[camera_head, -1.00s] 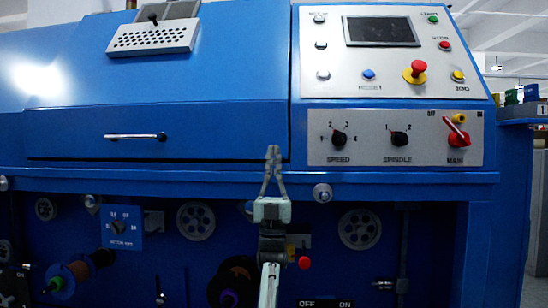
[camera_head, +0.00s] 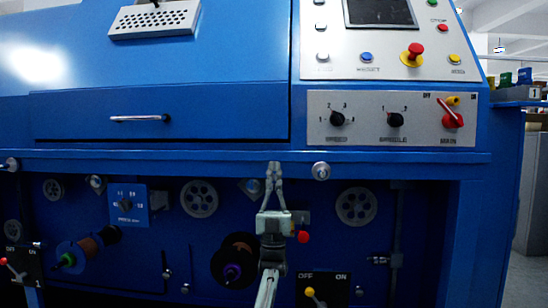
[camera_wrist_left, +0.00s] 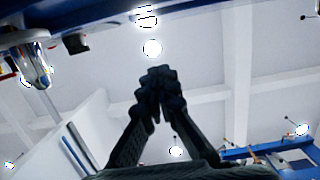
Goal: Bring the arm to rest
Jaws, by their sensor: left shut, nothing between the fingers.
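My left gripper (camera_head: 274,172) is shut and empty. I cannot tell whether the gripper touches the machine. The right gripper is in neither view.
A control panel (camera_head: 380,136) with knobs and a red main switch (camera_head: 452,119) is above right. Below the ledge are pulleys (camera_head: 199,198), a spool (camera_head: 88,247) and a lever with a yellow knob (camera_head: 310,292). Shelving stands at the right.

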